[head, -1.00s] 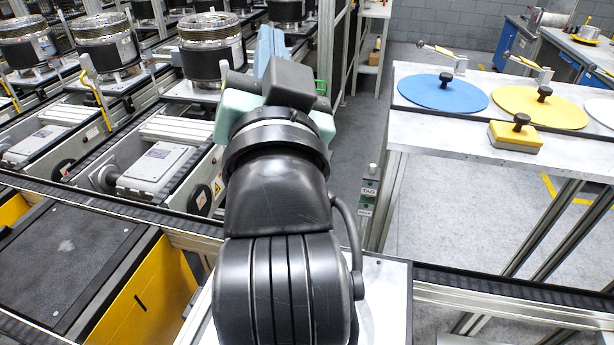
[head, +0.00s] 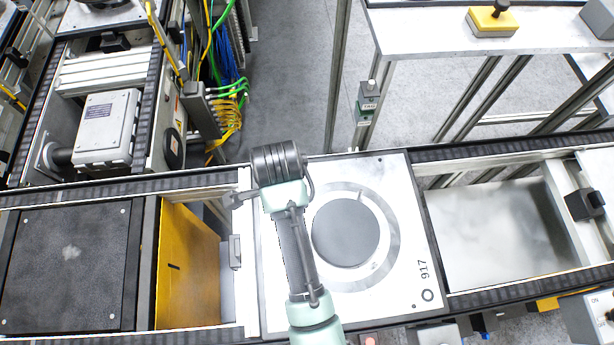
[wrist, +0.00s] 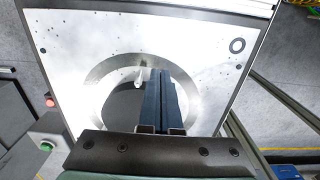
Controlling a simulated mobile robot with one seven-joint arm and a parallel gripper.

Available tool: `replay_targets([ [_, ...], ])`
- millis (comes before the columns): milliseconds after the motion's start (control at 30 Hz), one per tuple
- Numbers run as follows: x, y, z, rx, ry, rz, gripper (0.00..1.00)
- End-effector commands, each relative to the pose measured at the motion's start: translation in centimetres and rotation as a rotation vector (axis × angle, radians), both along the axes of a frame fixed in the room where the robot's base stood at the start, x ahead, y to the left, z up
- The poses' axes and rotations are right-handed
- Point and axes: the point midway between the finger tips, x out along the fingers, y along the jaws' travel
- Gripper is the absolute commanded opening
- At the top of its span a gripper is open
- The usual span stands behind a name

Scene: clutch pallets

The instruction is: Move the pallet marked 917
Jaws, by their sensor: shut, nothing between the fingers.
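The pallet marked 917 (head: 398,190) is a light square plate with a grey ring and a dark round centre. It lies level on the conveyor in the middle of the head view, with the number at its right edge. My arm covers part of its left side. In the wrist view a plate with the same ring and dark centre (wrist: 75,50) fills the middle; no number is readable there. My gripper (wrist: 159,75) shows there with its blue fingers together and empty, over the ring area. Its height above the plate is unclear. I cannot make out the fingers in the head view.
Dark conveyor rails (head: 500,150) run along both sides of the pallet. To the right is an open bay, with a dark block (head: 585,204) beyond it. A yellow panel (head: 190,265) and a black plate (head: 65,265) lie left. A table (head: 420,30) stands behind.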

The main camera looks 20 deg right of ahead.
Motion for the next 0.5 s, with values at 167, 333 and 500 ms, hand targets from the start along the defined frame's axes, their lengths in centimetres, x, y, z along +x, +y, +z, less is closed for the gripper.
replay_targets([
  [167, -0.1, 0.0, -3.8, 0.0, 0.003, 0.0, 0.0],
  [333, -0.5, -1.7, -4.7, -0.001, -0.002, -0.004, 0.0],
  [500, -0.9, -3.4, -4.9, -0.001, -0.003, 0.0, 0.0],
])
